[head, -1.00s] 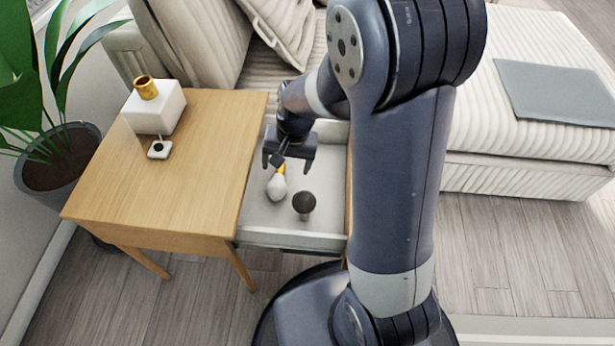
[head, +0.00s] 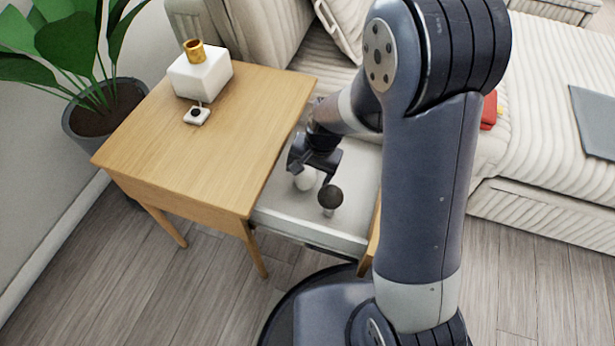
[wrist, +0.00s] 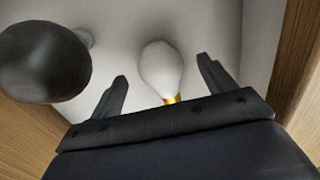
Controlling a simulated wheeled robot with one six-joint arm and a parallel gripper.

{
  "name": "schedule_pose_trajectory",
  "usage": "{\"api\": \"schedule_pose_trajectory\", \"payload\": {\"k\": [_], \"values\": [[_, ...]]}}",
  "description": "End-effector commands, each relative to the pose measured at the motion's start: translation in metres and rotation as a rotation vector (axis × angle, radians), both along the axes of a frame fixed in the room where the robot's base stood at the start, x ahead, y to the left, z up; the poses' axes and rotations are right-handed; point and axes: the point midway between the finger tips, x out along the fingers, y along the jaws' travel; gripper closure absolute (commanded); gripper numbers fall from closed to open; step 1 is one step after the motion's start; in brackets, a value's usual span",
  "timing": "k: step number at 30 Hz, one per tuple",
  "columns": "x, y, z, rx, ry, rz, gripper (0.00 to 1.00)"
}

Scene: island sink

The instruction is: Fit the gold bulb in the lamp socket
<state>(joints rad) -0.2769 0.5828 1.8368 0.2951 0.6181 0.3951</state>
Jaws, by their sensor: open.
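The gold bulb (wrist: 161,68) is white with a gold base, and lies in the open drawer (head: 300,220). In the head view the bulb (head: 305,180) is partly hidden by my gripper (head: 314,170). In the wrist view my gripper (wrist: 162,75) is open, with a finger on each side of the bulb and gaps between; it is not gripping it. The lamp has a white block base (head: 200,75) and a gold socket (head: 194,50) on top, open and empty-looking, on the wooden side table (head: 205,140).
A dark-topped bulb (head: 330,197) stands in the drawer close to the gripper, and it looms at left in the wrist view (wrist: 45,62). A potted plant (head: 75,120) and a couch (head: 540,120) flank the table.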

Motion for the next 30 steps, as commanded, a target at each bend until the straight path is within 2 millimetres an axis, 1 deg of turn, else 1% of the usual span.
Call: {"api": "schedule_pose_trajectory", "payload": {"k": [1, 4, 6, 12, 30], "values": [[0.001, 0.002, -0.013, 0.000, 0.002, 0.000, 0.22], [0.002, 0.004, -0.026, -0.001, 0.001, 0.001, 0.22], [0.003, 0.006, -0.029, -0.001, 0.000, 0.001, 0.22], [0.003, 0.005, -0.028, 0.000, 0.000, 0.001, 0.22], [0.003, 0.005, -0.027, 0.000, 0.000, 0.001, 0.70]]}}
